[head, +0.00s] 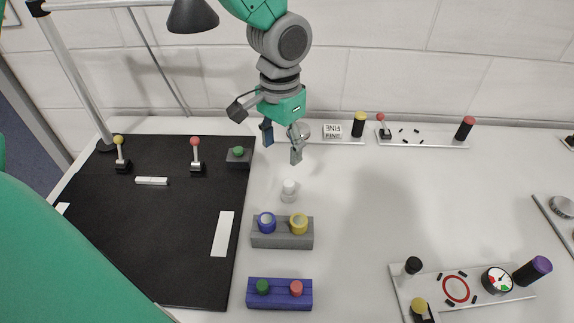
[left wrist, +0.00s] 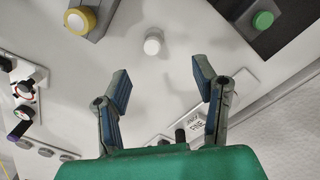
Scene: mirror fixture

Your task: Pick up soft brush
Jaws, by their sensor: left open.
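A small white cylinder (head: 289,190) stands upright on the white table, behind the grey block. It may be the soft brush, but no bristles can be made out. It also shows in the left wrist view (left wrist: 152,43), just beyond the fingertips and roughly between them. My left gripper (head: 282,145) points down above the table, a little behind the white cylinder and not touching it. In the left wrist view its two fingers (left wrist: 163,80) are spread wide with nothing between them. My right gripper is not in view.
A grey block (head: 282,241) holds a blue and a yellow ring-shaped piece. A blue block (head: 279,300) with green and red knobs is in front. A black mat (head: 150,230) with small levers lies left. Fixture plates stand along the back and right. The table's middle right is clear.

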